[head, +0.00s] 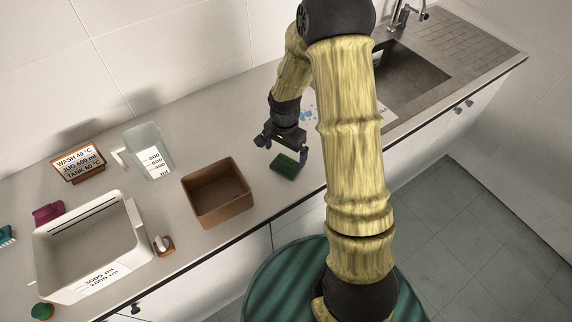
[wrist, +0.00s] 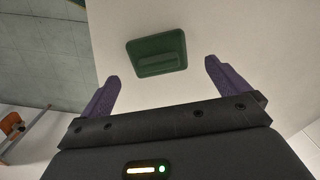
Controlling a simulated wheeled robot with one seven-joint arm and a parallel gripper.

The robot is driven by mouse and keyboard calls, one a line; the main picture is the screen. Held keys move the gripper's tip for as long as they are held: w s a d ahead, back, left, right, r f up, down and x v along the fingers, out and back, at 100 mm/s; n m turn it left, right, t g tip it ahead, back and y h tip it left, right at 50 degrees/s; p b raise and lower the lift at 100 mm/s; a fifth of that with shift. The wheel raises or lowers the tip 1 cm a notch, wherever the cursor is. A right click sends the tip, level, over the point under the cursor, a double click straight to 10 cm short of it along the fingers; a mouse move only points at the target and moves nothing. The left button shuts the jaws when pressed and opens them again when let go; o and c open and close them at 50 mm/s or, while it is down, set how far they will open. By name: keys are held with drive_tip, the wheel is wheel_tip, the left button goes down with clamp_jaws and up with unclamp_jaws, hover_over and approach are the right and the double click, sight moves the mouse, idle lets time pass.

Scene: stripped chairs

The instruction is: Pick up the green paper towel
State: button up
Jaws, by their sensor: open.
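The green paper towel (head: 285,166) lies flat on the counter, to the right of the brown box. In the wrist view it shows as a dark green rounded block (wrist: 157,54) with a raised middle. My gripper (head: 285,154) is above and close to it, with its purple fingers spread. In the wrist view the open fingers (wrist: 163,84) stand wide apart, and the green towel lies beyond their tips, roughly centred between them. Nothing is between the fingers.
A brown open box (head: 218,207) stands left of the towel. Farther left are a clear jug (head: 149,150), a white tank (head: 95,262), a sign (head: 79,164) and a magenta item (head: 48,213). The sink (head: 410,80) is at the right. The counter's front edge is near.

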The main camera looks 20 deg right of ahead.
sight(286, 159)
drive_tip(key=shift+f, duration=0.1)
drive_tip(key=shift+s+d+f+p, duration=0.1)
drive_tip(key=shift+f+p, duration=1)
drive_tip(key=shift+f, duration=1.4)
drive_tip(key=c, duration=1)
drive_tip(key=shift+o, duration=0.2)
wheel_tip(286, 159, up, 10)
drive_tip(key=shift+b, duration=1.25)
